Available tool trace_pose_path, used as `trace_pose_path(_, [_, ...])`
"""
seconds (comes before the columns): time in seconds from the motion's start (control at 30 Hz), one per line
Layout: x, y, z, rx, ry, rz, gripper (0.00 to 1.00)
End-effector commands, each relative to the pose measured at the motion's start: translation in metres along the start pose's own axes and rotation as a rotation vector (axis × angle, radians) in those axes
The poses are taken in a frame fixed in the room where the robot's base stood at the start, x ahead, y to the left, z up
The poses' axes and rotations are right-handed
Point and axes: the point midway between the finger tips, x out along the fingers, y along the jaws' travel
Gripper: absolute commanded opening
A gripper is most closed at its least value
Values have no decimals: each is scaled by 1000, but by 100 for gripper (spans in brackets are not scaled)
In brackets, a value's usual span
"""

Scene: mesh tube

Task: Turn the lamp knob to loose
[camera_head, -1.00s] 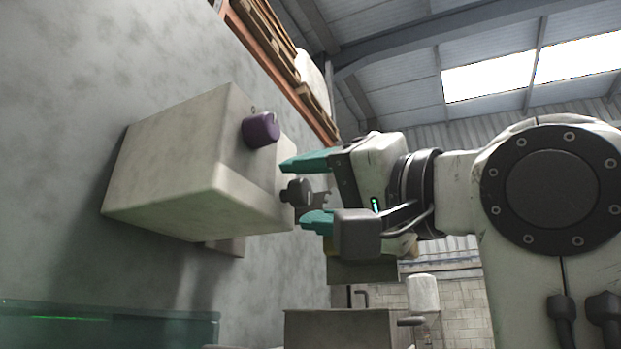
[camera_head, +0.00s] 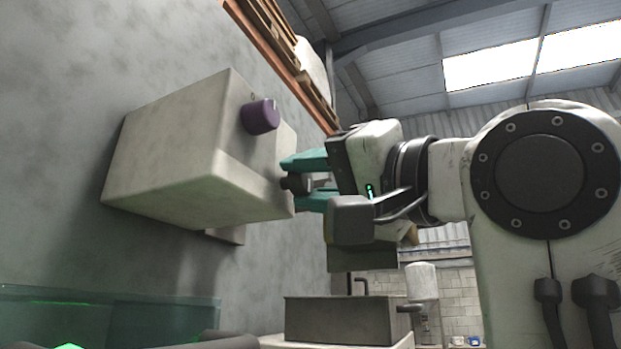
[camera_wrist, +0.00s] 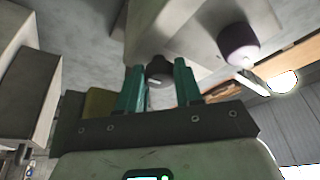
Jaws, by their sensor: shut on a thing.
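A pale box (camera_head: 165,155) on the grey wall carries two knobs on its front face. The purple knob (camera_head: 260,116) is the upper one and stands free; it also shows in the wrist view (camera_wrist: 238,45). The dark knob (camera_head: 292,183) is lower, and it shows in the wrist view too (camera_wrist: 159,71). My gripper (camera_head: 305,181) is shut on the dark knob, with one teal finger above it and one below. I cannot read any label that tells which knob is the lamp's.
A grey box-shaped thing (camera_head: 338,318) stands below my gripper, with a short handle at its right. A greenish glassy panel (camera_head: 110,318) is at the lower left. Wooden pallets on an orange rack (camera_head: 285,50) are above and behind. The space before the purple knob is clear.

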Motion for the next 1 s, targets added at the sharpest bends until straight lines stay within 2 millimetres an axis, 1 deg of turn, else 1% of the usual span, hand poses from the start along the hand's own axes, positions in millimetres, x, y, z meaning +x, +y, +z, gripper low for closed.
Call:
trace_pose_path(0.1, [0, 3, 1, -41, -2, -14, 4])
trace_pose_path(0.3, [0, 2, 0, -123, -1, -49, 4])
trace_pose_path(0.57, [0, 2, 0, -126, -1, -50, 4])
trace_pose_path(0.6, [0, 2, 0, -126, -1, -50, 39])
trace_pose_path(0.83, [0, 2, 0, -126, 0, -51, 60])
trace_pose_path(1.0, [0, 1, 0, -126, 0, -51, 60])
